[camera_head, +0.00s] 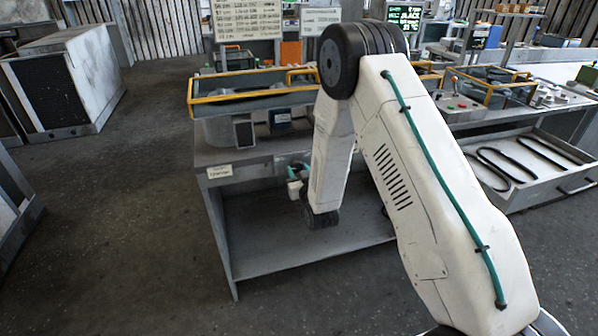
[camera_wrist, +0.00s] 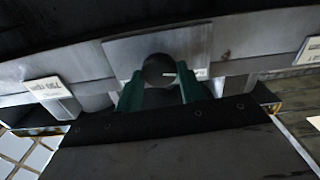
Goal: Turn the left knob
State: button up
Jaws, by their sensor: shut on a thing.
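In the wrist view, a dark round knob (camera_wrist: 157,68) stands out from a grey metal plate (camera_wrist: 190,42). My gripper (camera_wrist: 160,76) has its two green fingers on either side of the knob and is shut on it. A small light mark shows on the knob's right part, but I cannot tell its turn angle. In the head view, my gripper's teal part (camera_head: 297,171) is at the front of the workbench (camera_head: 240,157), partly behind my arm. The knob is hidden there, so I cannot tell from that view which knob is held.
Yellow-railed equipment (camera_head: 245,94) stands on the workbench. An open drawer (camera_head: 535,170) with black belts juts out at right. A grey cabinet (camera_head: 65,85) stands at left. The floor (camera_head: 130,220) between is clear.

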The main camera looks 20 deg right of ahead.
jog(key=m, duration=0.6)
jog(key=shift+d+m, duration=0.1)
jog(key=shift+m, duration=0.2)
dwell(0.4)
jog(key=o, duration=1)
jog(key=shift+c, duration=0.2)
jog(key=s, duration=0.7)
jog(key=shift+s, duration=0.4)
